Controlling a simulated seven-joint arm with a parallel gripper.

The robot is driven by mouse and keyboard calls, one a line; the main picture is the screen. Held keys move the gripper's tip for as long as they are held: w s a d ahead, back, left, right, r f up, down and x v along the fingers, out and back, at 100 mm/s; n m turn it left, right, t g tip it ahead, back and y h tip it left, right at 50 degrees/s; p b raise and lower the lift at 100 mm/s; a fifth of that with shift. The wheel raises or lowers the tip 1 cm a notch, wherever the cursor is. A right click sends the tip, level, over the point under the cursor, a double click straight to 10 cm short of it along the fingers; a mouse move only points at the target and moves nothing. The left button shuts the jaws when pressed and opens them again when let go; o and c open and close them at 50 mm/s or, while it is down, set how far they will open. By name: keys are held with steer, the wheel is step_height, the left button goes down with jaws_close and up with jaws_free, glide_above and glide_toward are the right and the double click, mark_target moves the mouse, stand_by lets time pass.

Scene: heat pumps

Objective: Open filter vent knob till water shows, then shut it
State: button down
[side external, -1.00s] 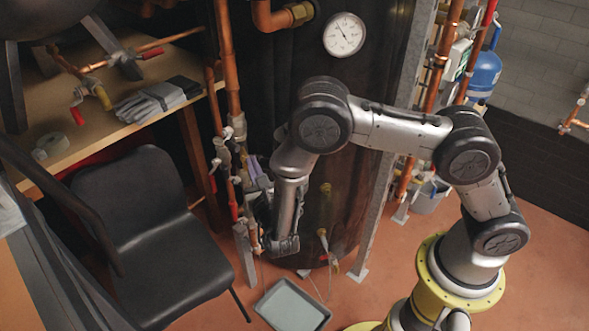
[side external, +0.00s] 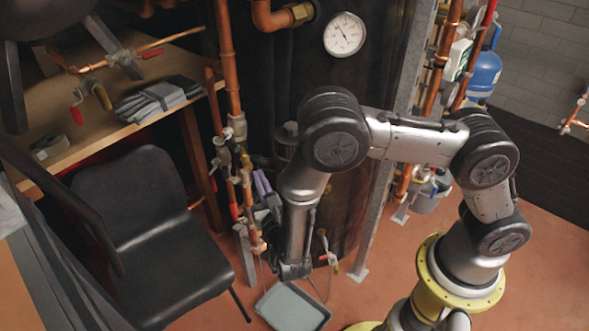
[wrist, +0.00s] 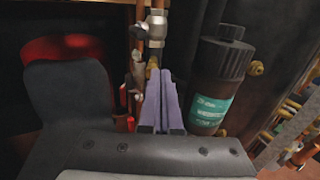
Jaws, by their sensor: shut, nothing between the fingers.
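The filter is most likely the dark canister with a teal label (wrist: 218,85), right of my fingers in the wrist view. A small round black cap (wrist: 230,32) sits on its top; I cannot tell whether this is the vent knob. In the side view, a dark canister top (side external: 287,138) shows behind my arm. My gripper (wrist: 160,73) has lilac fingers, shut and empty, pointing at the pipework left of the canister. They are apart from the canister; contact with the pipes behind the tips is unclear. The fingers also show in the side view (side external: 263,185). No water is visible.
Copper pipes with valves (side external: 228,150) stand close left of my gripper. A grey tray (side external: 292,325) lies on the floor below. A black chair (side external: 150,235) stands left, a bench (side external: 90,130) behind it. A metal post (side external: 377,215) rises to the right.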

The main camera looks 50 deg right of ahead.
mark_target(248, 168)
steer(key=shift+s+a, duration=0.1)
steer(key=shift+s, duration=0.15)
steer(key=shift+w+d+r, duration=0.1)
steer(key=shift+w+d, duration=0.15)
steer(key=shift+w, duration=0.8)
steer(key=shift+w+d+f, duration=0.1)
steer(key=shift+w+d, duration=0.1)
steer(key=shift+w, duration=0.8)
steer(key=shift+w+d+r, duration=0.1)
steer(key=shift+w+d, duration=0.15)
steer(key=shift+w, duration=0.8)
steer(key=shift+d+f, duration=0.1)
steer(key=shift+f, duration=0.3)
